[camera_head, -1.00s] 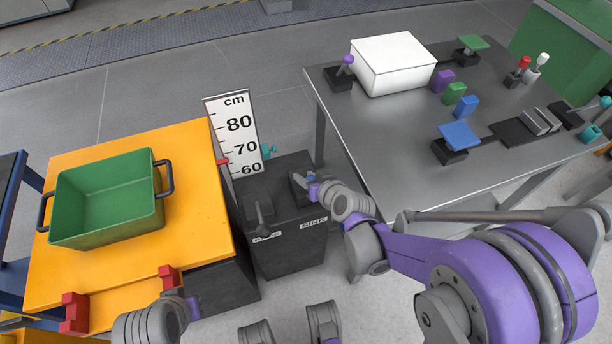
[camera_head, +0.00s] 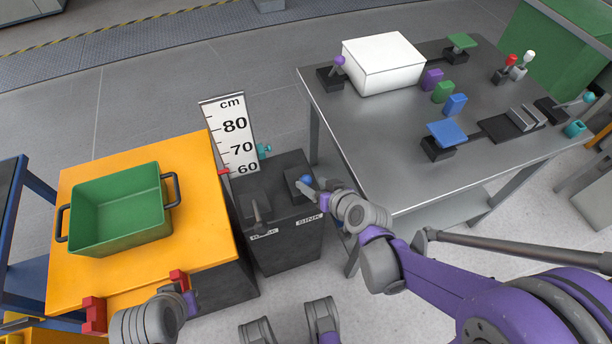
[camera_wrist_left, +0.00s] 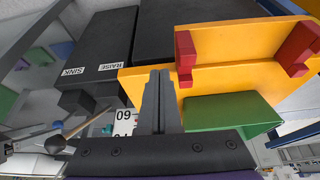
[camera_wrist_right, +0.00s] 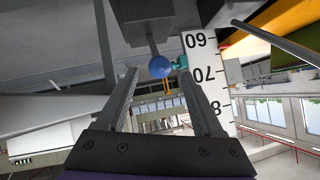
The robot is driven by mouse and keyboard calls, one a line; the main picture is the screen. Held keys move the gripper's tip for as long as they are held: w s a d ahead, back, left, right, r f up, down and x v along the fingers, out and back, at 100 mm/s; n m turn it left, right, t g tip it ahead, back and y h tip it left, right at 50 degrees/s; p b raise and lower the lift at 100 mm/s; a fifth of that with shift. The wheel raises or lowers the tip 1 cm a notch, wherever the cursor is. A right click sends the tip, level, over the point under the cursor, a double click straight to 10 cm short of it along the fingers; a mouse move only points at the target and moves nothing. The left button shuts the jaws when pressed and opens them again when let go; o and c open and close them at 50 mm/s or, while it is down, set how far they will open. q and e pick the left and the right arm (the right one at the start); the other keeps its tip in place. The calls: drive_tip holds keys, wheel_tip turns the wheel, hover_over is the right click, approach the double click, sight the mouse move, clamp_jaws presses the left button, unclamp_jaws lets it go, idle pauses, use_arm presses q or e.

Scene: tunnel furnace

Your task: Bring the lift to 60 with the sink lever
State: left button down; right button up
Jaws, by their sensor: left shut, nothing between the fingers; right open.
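The lift is a yellow platform (camera_head: 190,215) carrying a green bin (camera_head: 120,210). Its red pointer (camera_head: 223,171) is at about the 60 mark of the white cm scale (camera_head: 236,140). The dark control box (camera_head: 285,250) has a raise lever (camera_head: 256,212) and a blue-knobbed sink lever (camera_head: 306,180). My right gripper (camera_head: 314,184) is open at the sink lever. In the right wrist view the blue knob (camera_wrist_right: 160,67) shows between its fingertips; contact cannot be told. My left gripper (camera_wrist_left: 160,78) is shut and empty, by the platform's front edge.
A steel table (camera_head: 385,130) to the right holds a white box (camera_head: 384,65), coloured blocks and other levers. Red brackets (camera_head: 94,315) stand at the platform's front edge. The teal knob (camera_head: 264,150) sits beside the scale. Open floor lies behind the control box.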

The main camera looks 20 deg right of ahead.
use_arm(q)
drive_tip(key=shift+r+p, duration=0.4)
drive_tip(key=shift+r, duration=0.25)
use_arm(e)
drive_tip(key=v, duration=0.3)
drive_tip(key=shift+s, duration=0.1)
drive_tip(key=s+r+g+h, duration=0.1)
drive_tip(key=s+g+h, duration=0.35)
drive_tip(key=s, duration=1.15)
use_arm(q)
wheel_tip(320, 180, up, 18)
drive_tip(key=w+p, duration=0.2)
drive_tip(key=p, duration=1.4)
drive_tip(key=shift+t, duration=0.4)
use_arm(e)
wheel_tip(320, 180, up, 18)
drive_tip(key=w+y, duration=0.1)
drive_tip(key=w, duration=0.1)
drive_tip(key=shift+d+n+g+y, duration=0.35)
drive_tip(key=shift+d+n+g, duration=0.05)
drive_tip(key=shift+d+g, duration=0.1)
use_arm(q)
drive_tip(key=shift+s, duration=0.15)
drive_tip(key=shift+f, duration=0.1)
